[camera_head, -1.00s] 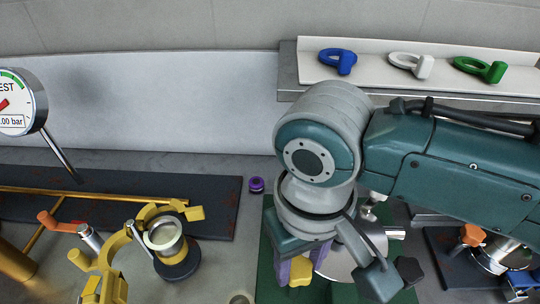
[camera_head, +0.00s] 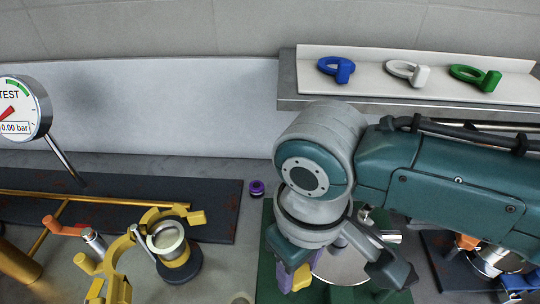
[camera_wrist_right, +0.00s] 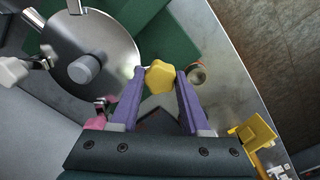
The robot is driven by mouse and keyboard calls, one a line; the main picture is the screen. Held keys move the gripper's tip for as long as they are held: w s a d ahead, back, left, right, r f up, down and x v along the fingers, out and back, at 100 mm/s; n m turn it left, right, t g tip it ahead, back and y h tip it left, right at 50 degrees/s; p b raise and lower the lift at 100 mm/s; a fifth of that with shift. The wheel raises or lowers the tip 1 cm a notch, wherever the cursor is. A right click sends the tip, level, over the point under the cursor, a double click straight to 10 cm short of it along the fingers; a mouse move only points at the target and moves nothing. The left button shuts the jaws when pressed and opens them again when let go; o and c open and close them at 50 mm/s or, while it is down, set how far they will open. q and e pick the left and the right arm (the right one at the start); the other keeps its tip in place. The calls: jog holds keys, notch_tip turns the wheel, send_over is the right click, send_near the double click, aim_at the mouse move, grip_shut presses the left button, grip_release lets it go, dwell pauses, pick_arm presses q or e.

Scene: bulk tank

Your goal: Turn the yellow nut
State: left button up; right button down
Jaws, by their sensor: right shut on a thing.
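The yellow nut (camera_wrist_right: 160,77) is a small lobed knob between the two purple fingertips of my right gripper (camera_wrist_right: 160,80) in the right wrist view. The gripper is shut on it, with one finger against each side. In the head view, the yellow nut (camera_head: 302,277) shows partly beneath my right wrist, beside a purple finger of my right gripper (camera_head: 296,278). My wrist hides the rest there. What the nut sits on is hard to make out. My left gripper is not in view.
A round metal plate (camera_wrist_right: 118,48) lies beside the nut, over a green mat (camera_wrist_right: 170,40). At the left of the head view stand a yellow clamp (camera_head: 122,246) and a gauge (camera_head: 22,106) reading 0.00 bar. A shelf (camera_head: 300,85) holds blue, white and green rings.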

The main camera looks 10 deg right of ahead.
jog(key=n+p, duration=0.1)
jog(key=n, duration=0.2)
jog(key=shift+n, duration=0.3)
jog(key=n+p, duration=0.1)
jog(key=n, duration=0.2)
jog(key=shift+n, duration=0.3)
jog(key=n, duration=0.3)
jog(key=shift+n, duration=0.4)
jog(key=n, duration=0.8)
jog(key=shift+w, duration=0.1)
jog(key=n, duration=0.4)
jog(key=shift+n+b, duration=0.3)
jog(key=shift+b, duration=0.1)
jog(key=n+b, duration=0.1)
jog(key=n, duration=0.3)
jog(key=shift+a+n+b, duration=0.1)
jog(key=shift+n+b, duration=0.3)
jog(key=shift+n, duration=1.6)
